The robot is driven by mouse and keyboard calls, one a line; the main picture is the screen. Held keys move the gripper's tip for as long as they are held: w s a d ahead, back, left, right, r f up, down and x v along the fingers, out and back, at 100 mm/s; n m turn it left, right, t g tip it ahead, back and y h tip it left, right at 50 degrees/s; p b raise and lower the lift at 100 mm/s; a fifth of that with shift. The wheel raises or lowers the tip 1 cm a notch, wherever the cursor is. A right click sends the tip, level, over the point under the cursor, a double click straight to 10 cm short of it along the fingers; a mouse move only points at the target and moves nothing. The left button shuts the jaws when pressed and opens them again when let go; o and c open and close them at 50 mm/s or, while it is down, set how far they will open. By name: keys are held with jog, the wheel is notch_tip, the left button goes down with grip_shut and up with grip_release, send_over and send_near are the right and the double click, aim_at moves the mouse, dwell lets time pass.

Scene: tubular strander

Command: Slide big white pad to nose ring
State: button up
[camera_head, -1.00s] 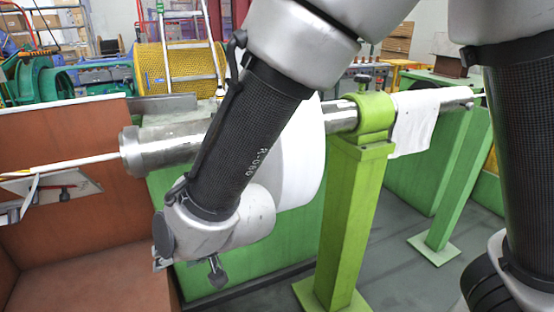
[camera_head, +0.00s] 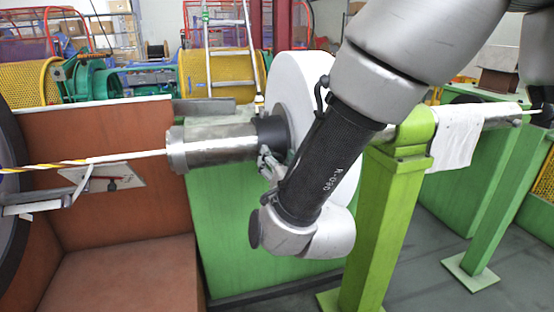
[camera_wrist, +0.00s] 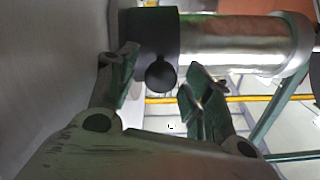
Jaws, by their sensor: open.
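The big white pad (camera_head: 296,80) is a large disc around the horizontal shaft, with a black hub (camera_head: 271,133) on its left face. My forearm hides part of it. In the wrist view its white face (camera_wrist: 45,60) fills the left side. A bare metal cylinder (camera_head: 210,146) lies left of the hub; I cannot tell for sure that it is the nose ring. My gripper (camera_head: 268,163) is beside the hub, just below the shaft. In the wrist view the open fingers (camera_wrist: 162,74) are either side of a round black knob (camera_wrist: 160,76) under the hub, with no clear contact.
A green post (camera_head: 385,220) carries the shaft on the right, with a white cloth (camera_head: 456,138) draped beyond it. A brown-red box-like housing (camera_head: 100,230) stands at left. A yellow-white strand (camera_head: 70,164) runs left from the cylinder. Grey floor shows at lower right.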

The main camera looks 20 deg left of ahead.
jog(key=shift+w+a, duration=0.35)
jog(key=shift+w, duration=0.2)
grip_shut()
jog(key=s+a, duration=0.4)
jog(key=a, duration=0.3)
jog(key=s+a, duration=0.5)
jog(key=a, duration=0.3)
jog(key=shift+s+a, duration=0.25)
jog(key=shift+s, duration=0.05)
grip_release()
jog(key=shift+s+a, duration=0.1)
jog(key=shift+a, duration=0.05)
